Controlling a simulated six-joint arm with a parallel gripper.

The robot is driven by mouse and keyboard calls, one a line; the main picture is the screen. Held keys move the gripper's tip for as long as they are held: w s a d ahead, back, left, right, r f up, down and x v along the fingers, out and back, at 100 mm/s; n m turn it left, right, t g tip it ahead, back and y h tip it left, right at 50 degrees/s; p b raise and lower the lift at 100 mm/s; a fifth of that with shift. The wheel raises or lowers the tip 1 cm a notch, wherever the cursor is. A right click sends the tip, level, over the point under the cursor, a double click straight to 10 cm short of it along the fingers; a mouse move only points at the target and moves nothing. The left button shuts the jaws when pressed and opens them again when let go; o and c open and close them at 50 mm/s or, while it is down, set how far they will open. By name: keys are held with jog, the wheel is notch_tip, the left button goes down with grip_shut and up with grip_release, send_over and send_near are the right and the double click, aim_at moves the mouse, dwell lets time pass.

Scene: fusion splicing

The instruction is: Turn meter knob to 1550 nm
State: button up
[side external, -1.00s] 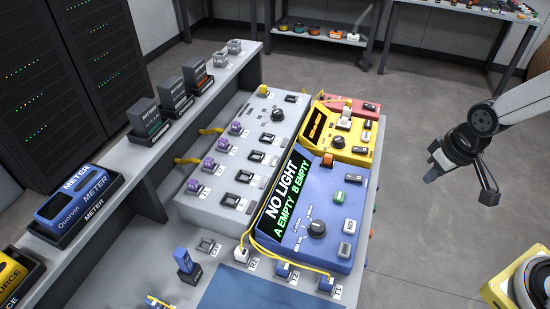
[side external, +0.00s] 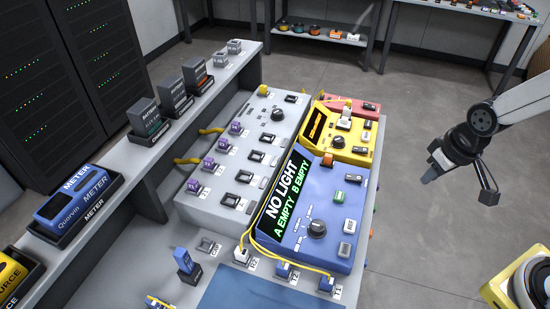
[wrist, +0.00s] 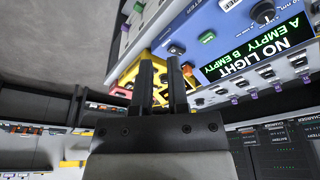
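The blue meter (side external: 340,190) sits on the bench with its black display (side external: 283,198) reading "NO LIGHT, A EMPTY, B EMPTY". Its round black knob (side external: 317,228) is below the display, with small markings around it too small to read. The meter (wrist: 190,28) also shows in the wrist view, with a dark knob (wrist: 263,12) at the upper right. My gripper (side external: 428,178) is in the air to the right of the meter, apart from it. In the wrist view my gripper's two fingers (wrist: 160,65) stand slightly apart, with nothing visible held between them.
A yellow unit (side external: 345,150) and a red unit (side external: 365,105) stand behind the meter. A grey panel (side external: 215,190) with several ports is to its left. Yellow cables (side external: 262,250) loop along the meter's left and front. Open space lies to its right.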

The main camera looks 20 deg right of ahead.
jog(key=o, duration=0.7)
jog(key=shift+w+a+n, duration=0.3)
jog(key=shift+o, duration=0.4)
jog(key=w+a+f+n+g, duration=0.1)
jog(key=w+a+f+n, duration=0.2)
jog(key=w+a+n, duration=0.3)
jog(key=a+n, duration=0.2)
jog(key=a, duration=0.1)
jog(key=shift+a+n, duration=0.25)
jog(key=shift+n, duration=0.15)
jog(key=n+g, duration=0.2)
jog(key=n, duration=0.6)
send_over(318, 225)
notch_tip(318, 225, down, 5)
jog(key=shift+a+r, duration=0.1)
jog(key=shift+r, duration=0.05)
jog(key=shift+f, duration=3.9)
grip_shut()
